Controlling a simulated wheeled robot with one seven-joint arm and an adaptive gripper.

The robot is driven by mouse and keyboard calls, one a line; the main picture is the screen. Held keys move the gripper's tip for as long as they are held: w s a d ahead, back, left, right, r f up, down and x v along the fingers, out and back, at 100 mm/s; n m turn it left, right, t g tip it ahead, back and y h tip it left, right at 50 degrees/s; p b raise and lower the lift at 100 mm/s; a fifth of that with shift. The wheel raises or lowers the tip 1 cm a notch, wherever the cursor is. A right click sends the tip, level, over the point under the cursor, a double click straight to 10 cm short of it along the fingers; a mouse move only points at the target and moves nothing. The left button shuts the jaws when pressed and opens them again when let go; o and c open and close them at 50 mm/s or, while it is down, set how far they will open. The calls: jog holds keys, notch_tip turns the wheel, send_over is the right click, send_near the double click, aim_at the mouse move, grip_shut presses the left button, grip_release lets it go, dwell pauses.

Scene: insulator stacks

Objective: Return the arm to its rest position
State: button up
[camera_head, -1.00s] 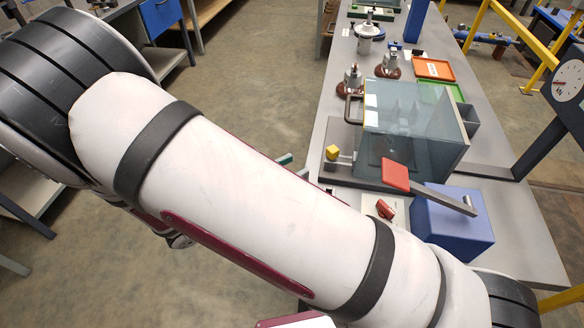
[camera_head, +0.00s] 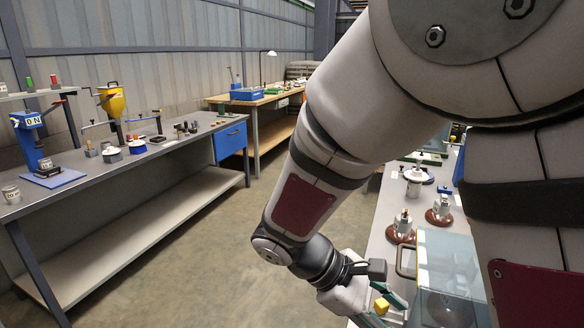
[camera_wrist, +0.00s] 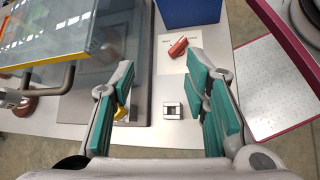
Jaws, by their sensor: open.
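My gripper (camera_head: 388,303) shows low in the head view, at the near side of the long grey table and left of the glass case (camera_head: 452,270). In the wrist view my gripper (camera_wrist: 167,95) has its green-padded fingers spread wide apart with nothing held between them. The wrist camera looks down on the table. My arm bends across the right half of the head view and hides much of the table.
The wrist view shows a red piece (camera_wrist: 177,48) on white paper, a small square fitting (camera_wrist: 172,111) and a blue block (camera_wrist: 190,10). Insulator stacks (camera_head: 440,209) stand behind the case. A left bench (camera_head: 110,170) carries tools. Open floor (camera_head: 215,260) lies between.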

jog(key=s+d+r+m+t+y+p, duration=0.3)
jog(key=s+r+m+t+y+p, duration=0.2)
jog(key=s+r+m+y, duration=0.5)
jog(key=s+r+m+p, duration=0.1)
jog(key=s+r+m, duration=0.1)
jog(key=s+r, duration=0.3)
notch_tip(320, 180, up, 2)
jog(key=shift+r+t, duration=0.25)
jog(key=shift+t, duration=0.05)
dwell(1.7)
